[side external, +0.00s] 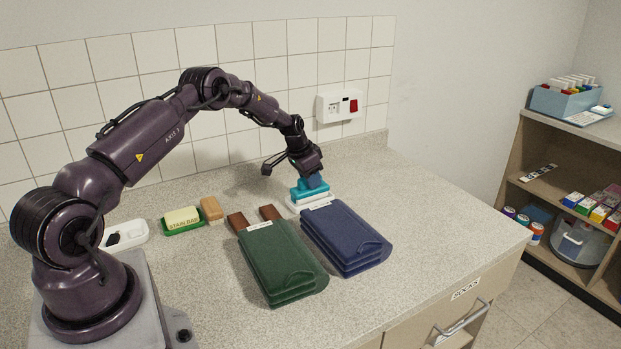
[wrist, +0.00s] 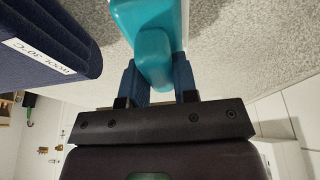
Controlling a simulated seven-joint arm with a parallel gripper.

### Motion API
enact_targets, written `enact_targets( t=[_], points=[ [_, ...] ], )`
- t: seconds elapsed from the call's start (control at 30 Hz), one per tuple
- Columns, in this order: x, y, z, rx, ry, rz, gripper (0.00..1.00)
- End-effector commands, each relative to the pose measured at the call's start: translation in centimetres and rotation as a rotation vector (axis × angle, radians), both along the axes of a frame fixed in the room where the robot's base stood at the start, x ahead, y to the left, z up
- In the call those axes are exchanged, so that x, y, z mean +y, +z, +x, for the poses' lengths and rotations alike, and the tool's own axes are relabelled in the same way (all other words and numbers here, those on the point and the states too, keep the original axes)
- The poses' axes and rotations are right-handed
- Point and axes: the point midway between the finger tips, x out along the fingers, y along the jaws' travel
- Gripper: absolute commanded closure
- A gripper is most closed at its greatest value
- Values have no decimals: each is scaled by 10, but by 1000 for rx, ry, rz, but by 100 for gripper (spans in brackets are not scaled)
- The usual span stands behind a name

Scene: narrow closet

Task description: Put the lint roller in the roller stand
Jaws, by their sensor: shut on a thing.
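My gripper (side external: 312,181) is at the back of the counter, pointing down, with its blue fingers shut on a teal thing (side external: 300,194) that I take to be the lint roller. In the wrist view, the fingers (wrist: 155,78) close on either side of its narrow teal grip (wrist: 153,52), and its wider part runs out at the top edge. A low white base (side external: 293,207), perhaps the roller stand, shows directly under the teal thing. I cannot tell whether the two touch. The folded blue cloths partly hide the base.
Folded blue cloths (side external: 345,236) lie close in front of my gripper, and green ones (side external: 278,262) to their left. A wall socket (side external: 339,105) is behind. The right counter is clear.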

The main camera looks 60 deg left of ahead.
Motion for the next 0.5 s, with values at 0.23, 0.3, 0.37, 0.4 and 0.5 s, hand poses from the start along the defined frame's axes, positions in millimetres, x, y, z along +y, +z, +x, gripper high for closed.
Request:
enact_targets(
  t=[0.23,0.3,0.37,0.4,0.5],
  points=[
    [0,0,1,-3,0,1,98],
    [0,-2,0,-2,0,0,98],
    [0,-3,0,-2,0,0,70],
    [0,-3,0,-2,0,0,61],
    [0,-3,0,-2,0,0,47]
  ],
)
